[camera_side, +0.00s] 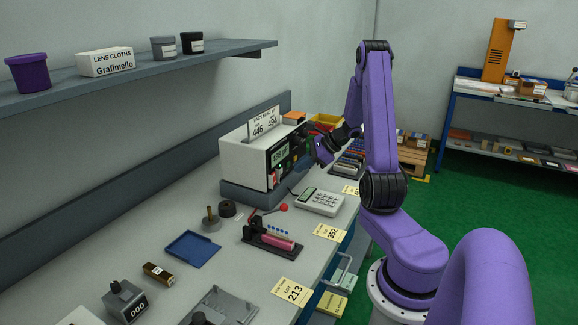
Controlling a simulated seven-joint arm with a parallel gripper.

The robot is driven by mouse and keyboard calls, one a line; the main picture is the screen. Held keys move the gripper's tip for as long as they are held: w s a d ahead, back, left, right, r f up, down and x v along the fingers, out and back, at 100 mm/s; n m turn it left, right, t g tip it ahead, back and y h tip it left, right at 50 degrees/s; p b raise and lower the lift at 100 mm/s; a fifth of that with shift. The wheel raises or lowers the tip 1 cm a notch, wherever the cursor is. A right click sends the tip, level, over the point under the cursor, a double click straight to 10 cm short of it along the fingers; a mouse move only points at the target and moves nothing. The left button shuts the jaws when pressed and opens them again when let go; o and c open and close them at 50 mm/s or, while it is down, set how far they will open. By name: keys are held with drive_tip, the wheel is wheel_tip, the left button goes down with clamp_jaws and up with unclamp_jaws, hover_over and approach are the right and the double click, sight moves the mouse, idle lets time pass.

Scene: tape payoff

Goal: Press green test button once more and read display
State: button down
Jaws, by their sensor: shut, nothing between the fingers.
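The white tester (243,160) stands on the bench against the wall. Its dark front panel faces right and bears a lit green display (280,156); its digits look like 450 gf but are too small to read surely. A card (264,124) on top shows a pass band of 446 and 454. My gripper (311,154) is shut and empty, close in front of the right part of the panel. I cannot tell whether it touches the panel. The green test button cannot be made out; my gripper covers that part of the panel.
A keypad device (318,201), a red ball-tipped lever (284,207) and a stand with a pink roll (273,241) sit before the tester. A blue tray (193,249), a counter (126,300) and yellow lot cards (292,291) lie nearer. A shelf (140,78) overhangs the left.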

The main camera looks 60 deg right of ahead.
drive_tip(key=shift+s, duration=0.1)
drive_tip(key=shift+s, duration=2.4)
